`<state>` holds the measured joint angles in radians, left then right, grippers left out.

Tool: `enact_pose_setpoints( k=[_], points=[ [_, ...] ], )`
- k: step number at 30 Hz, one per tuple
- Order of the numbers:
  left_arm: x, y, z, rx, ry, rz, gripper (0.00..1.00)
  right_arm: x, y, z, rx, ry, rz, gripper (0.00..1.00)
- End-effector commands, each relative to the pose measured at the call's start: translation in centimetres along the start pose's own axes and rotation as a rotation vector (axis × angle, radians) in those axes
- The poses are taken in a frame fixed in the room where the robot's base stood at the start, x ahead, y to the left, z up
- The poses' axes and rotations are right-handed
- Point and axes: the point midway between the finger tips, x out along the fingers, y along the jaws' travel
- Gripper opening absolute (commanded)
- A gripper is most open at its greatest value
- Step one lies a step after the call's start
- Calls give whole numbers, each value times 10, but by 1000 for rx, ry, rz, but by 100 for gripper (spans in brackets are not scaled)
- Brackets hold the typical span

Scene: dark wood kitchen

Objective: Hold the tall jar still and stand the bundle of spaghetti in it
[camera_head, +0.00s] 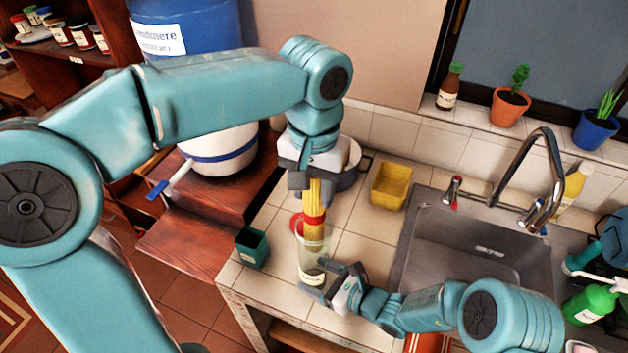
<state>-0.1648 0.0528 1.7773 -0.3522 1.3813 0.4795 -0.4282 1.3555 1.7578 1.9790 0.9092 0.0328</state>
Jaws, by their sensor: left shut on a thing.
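The bundle of spaghetti (315,194) is yellow, with a red band around it, and stands nearly upright. My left gripper (311,184) is shut on it from above. The tall jar (313,248) is clear glass with a pale label low on it and stands upright on the tiled counter. The bundle is over the jar's mouth, and its lower end shows yellow at the jar's upper part; how deep it reaches is hard to tell. My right gripper (322,281) is low at the jar's right side, with its fingers closed about the jar's base.
A grey pot (347,176) and a yellow tub (391,186) stand behind. The sink (460,245) with its faucet (545,180) is to the right. Bare tiles lie between jar and sink.

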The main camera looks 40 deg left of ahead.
Motion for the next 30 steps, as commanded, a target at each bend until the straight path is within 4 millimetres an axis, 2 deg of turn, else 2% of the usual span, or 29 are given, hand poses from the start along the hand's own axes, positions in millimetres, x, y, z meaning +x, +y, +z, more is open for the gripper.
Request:
enact_pose_setpoints(
  k=[30],
  points=[
    [41,0,0,0,-1,-1,0,0,0,0,0,0,0,57]
  ],
)
